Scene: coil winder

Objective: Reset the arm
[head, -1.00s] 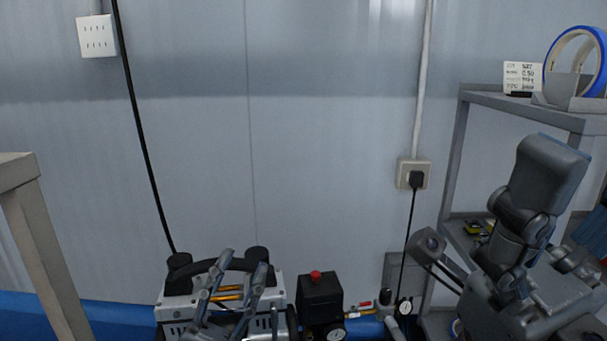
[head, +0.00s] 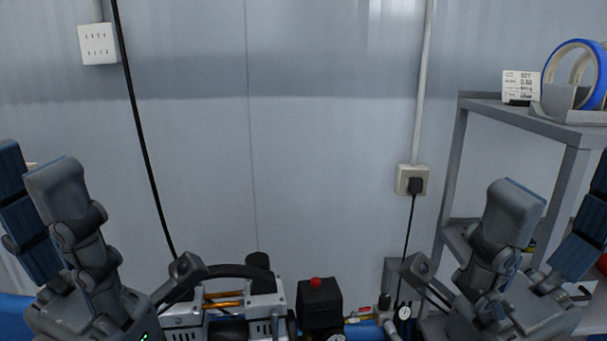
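My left gripper (head: 32,165) stands at the lower left with its fingers pointing up. One finger shows a ribbed blue pad, the other its grey back, and a gap lies between them. My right gripper (head: 560,188) stands at the lower right in much the same upright pose, its blue-padded finger cut by the picture edge. Its fingers are also apart. I see nothing held in either gripper. The lowest parts of both arms are out of the picture.
An air compressor (head: 250,283) and a black box with a red button (head: 320,300) are low in the middle. A grey shelf (head: 530,118) with blue tape (head: 598,75) stands right, partly behind my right gripper. Before the wall (head: 320,150), the middle is clear.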

